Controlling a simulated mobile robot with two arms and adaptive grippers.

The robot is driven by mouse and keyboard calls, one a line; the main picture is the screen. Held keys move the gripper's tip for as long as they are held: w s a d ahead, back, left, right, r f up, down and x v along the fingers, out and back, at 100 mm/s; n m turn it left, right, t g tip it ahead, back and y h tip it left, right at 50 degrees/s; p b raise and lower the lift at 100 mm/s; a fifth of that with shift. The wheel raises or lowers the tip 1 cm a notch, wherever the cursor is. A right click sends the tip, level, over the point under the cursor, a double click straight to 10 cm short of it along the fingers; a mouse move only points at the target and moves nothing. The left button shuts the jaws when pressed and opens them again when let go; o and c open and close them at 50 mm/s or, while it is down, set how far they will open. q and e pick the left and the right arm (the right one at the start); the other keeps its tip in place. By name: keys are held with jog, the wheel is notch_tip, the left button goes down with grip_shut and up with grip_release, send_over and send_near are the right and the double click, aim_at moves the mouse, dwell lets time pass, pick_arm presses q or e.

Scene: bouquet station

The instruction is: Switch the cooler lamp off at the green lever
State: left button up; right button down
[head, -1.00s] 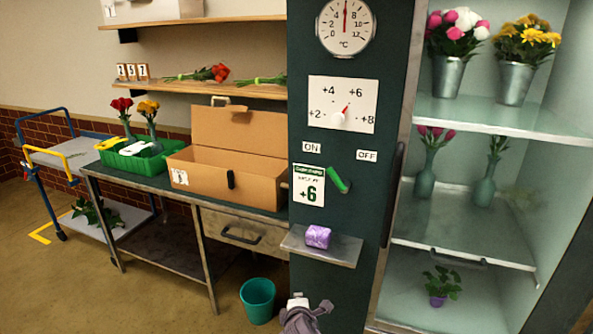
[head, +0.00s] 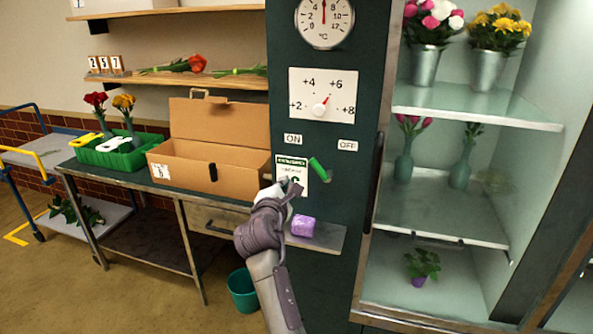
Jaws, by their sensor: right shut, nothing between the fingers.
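The green lever (head: 319,169) sits on the dark cooler column, below the ON plate (head: 293,139) and the OFF plate (head: 347,145). It is tilted, its upper end leaning left toward ON. My right gripper (head: 284,185) is shut and empty, left of and a little below the lever. It is in front of the lower part of the white label card (head: 291,169), and a gap shows between it and the lever. The cooler interior (head: 440,205) looks lit. My left gripper is not in view.
A small shelf (head: 325,238) with a purple roll (head: 303,227) juts out below the lever, close to my right arm. A dial card (head: 322,95) is above. The cooler's door handle (head: 376,170) is to the right. A cardboard box (head: 185,172) stands on the bench at left.

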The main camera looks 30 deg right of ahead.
aim_at(320, 166)
jog(key=p+x, duration=0.1)
jog(key=x, duration=0.9)
jog(key=s+p, duration=0.1)
jog(key=s+d+r+p, duration=0.1)
jog(key=shift+s+r, duration=0.25)
jog(key=shift+s, duration=0.05)
jog(key=shift+s+d+r+p, duration=0.2)
jog(key=shift+s+p, duration=0.2)
jog(key=shift+p, duration=0.05)
jog(key=shift+f, duration=0.1)
